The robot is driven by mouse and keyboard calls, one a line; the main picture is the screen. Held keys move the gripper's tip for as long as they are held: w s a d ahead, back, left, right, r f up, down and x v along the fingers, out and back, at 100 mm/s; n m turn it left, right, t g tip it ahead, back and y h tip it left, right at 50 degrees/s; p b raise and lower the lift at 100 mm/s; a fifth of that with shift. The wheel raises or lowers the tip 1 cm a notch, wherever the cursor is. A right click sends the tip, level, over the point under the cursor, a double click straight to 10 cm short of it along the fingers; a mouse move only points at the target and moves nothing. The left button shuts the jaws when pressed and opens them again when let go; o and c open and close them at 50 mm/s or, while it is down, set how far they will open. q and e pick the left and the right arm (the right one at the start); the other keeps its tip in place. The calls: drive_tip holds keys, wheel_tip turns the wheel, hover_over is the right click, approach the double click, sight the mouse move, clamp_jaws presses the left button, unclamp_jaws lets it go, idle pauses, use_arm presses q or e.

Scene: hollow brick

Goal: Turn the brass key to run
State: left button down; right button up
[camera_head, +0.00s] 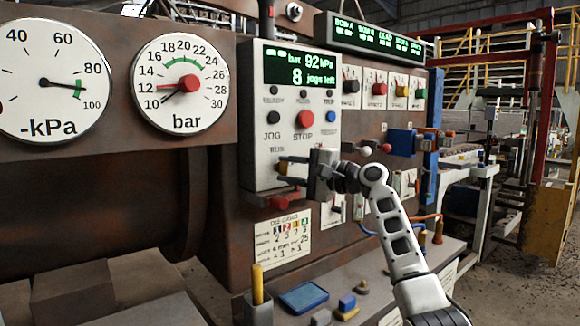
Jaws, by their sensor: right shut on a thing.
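The brass key (284,168) shows as a small yellowish patch low on the white control panel (262,90), mostly hidden by my gripper. My right gripper (289,170) reaches in from the right, with its dark fingers shut on the key. Which way the key is turned cannot be told, as its switch and label are largely covered. My left gripper is not in view.
Above the key are a black jog button (273,117), a red stop button (305,119) and a blue button (331,117). A red part (284,202) sits just below. Levers and a red-knobbed handle (386,148) stand to the right.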

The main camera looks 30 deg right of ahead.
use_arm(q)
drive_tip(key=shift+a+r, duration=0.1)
use_arm(e)
drive_tip(key=shift+n+g, duration=0.3)
drive_tip(key=shift+n, duration=0.3)
drive_tip(key=o, duration=1)
use_arm(q)
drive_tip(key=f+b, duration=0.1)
drive_tip(key=b, duration=0.1)
drive_tip(key=shift+b, duration=0.4)
use_arm(e)
drive_tip(key=v, duration=1.6)
drive_tip(key=shift+s+a, duration=0.1)
drive_tip(key=shift+a, duration=0.05)
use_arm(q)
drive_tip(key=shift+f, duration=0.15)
